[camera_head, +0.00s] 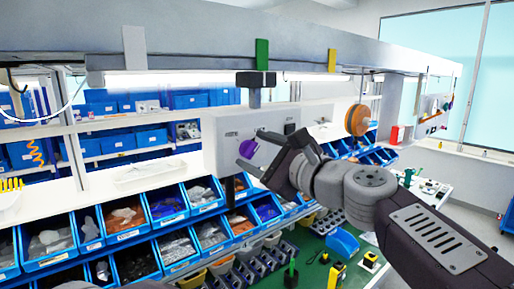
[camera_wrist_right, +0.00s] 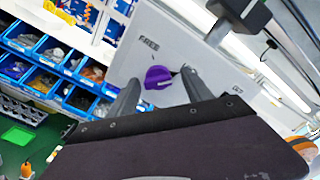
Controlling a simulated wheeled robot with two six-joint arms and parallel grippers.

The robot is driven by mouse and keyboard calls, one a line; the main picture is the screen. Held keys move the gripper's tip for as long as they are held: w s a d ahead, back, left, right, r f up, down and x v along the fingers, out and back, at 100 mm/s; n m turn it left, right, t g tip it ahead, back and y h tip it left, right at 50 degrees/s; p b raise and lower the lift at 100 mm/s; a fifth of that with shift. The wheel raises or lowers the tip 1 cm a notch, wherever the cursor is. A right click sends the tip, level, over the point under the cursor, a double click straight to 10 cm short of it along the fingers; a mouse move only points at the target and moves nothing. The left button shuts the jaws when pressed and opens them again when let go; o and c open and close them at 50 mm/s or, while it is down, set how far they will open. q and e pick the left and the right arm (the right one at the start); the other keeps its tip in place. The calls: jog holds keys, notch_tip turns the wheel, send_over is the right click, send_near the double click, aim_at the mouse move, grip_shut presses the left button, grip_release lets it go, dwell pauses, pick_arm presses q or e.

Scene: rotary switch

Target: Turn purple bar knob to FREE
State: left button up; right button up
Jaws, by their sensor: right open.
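The purple bar knob (camera_head: 248,149) sits on the face of a light grey panel (camera_head: 222,130) hanging under the beam. It also shows in the right wrist view (camera_wrist_right: 157,77), with a pale line along its lower edge. A label reading FREE (camera_wrist_right: 148,44) is printed up and left of the knob there. Another label (camera_wrist_right: 237,92) to the right is too small to read. My right gripper (camera_head: 256,152) is open in front of the panel. In the wrist view its fingers (camera_wrist_right: 160,79) are on either side of the knob; contact cannot be told. My left gripper is not in view.
A dark clamp (camera_head: 255,79) holds the panel from the beam (camera_head: 200,50). Blue bins (camera_head: 125,215) fill the racks below and behind. An orange reel (camera_head: 357,119) hangs to the right.

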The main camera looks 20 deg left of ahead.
jog(key=shift+s, duration=0.25)
jog(key=shift+s+a+r, duration=0.1)
jog(key=shift+s+a, duration=0.05)
jog(key=c, duration=1)
grip_shut()
